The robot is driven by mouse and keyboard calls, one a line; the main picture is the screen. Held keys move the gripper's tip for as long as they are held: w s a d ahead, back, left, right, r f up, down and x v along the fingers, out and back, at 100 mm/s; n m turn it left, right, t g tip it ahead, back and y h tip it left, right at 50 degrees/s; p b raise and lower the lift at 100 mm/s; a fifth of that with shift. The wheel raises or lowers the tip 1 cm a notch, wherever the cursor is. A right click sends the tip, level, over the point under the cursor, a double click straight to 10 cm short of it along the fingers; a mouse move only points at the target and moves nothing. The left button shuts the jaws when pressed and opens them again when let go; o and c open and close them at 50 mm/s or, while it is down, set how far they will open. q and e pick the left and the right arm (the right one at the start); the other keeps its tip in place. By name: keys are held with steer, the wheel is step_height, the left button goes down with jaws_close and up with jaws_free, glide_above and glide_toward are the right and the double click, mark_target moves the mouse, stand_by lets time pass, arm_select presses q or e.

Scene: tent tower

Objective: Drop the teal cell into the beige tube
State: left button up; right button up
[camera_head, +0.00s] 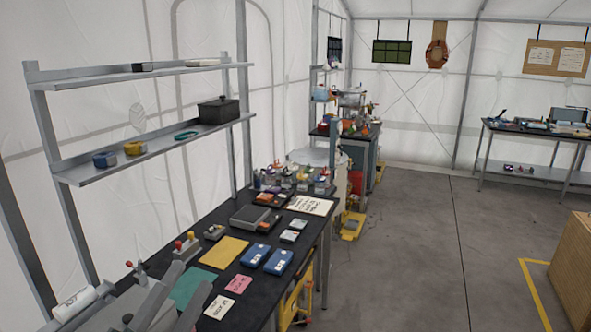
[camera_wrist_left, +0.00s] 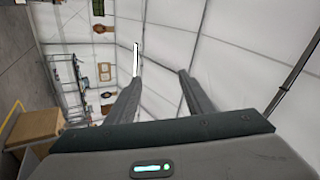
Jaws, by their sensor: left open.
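I cannot make out a teal cell or a beige tube in either view. My left gripper (camera_head: 192,276) shows at the lower left of the head view, over the near end of the black workbench (camera_head: 150,240). Its two grey fingers are apart. In the left wrist view the fingers (camera_wrist_left: 159,76) are spread with nothing between them, pointing towards the white tent wall. My right gripper is not in view.
A white labelled cylinder (camera_head: 75,303) lies at the bench's near left. A teal mat (camera_head: 187,289), a yellow mat (camera_head: 224,252) and blue boxes (camera_head: 279,262) lie on the bench. A two-tier shelf (camera_head: 150,150) stands above.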

arm_select(q)
steer(key=s+a+f+n+g+y, duration=0.1)
steer(key=a+f+n+g+y, duration=0.25)
steer(key=f+n+y, duration=0.55)
steer(key=s+a+f+n+g+y, duration=0.25)
steer(key=a+f+n, duration=0.25)
steer(key=f, duration=0.9)
steer(key=s+d+f+n+g, duration=0.2)
steer(key=s+f+g, duration=0.4)
steer(key=s+f, duration=0.4)
steer(key=s+d+f+n+g, duration=0.25)
steer(key=s+f+g, duration=0.25)
steer(key=s+f, duration=0.45)
steer(key=s+f+g+b, duration=0.3)
steer(key=f+b, duration=0.6)
steer(key=f, duration=2.8)
steer(key=s+a+f+b, duration=0.1)
steer(key=s+f+b, duration=0.2)
steer(key=s+f, duration=0.6)
steer(key=s+a+f+b, duration=0.2)
steer(key=s+f+b, duration=0.2)
steer(key=s+f, duration=0.5)
step_height(320, 180, down, 6)
steer(key=shift+s+a+r+h, duration=0.1)
steer(key=shift+s+a+h, duration=0.1)
steer(key=shift+s+h, duration=0.15)
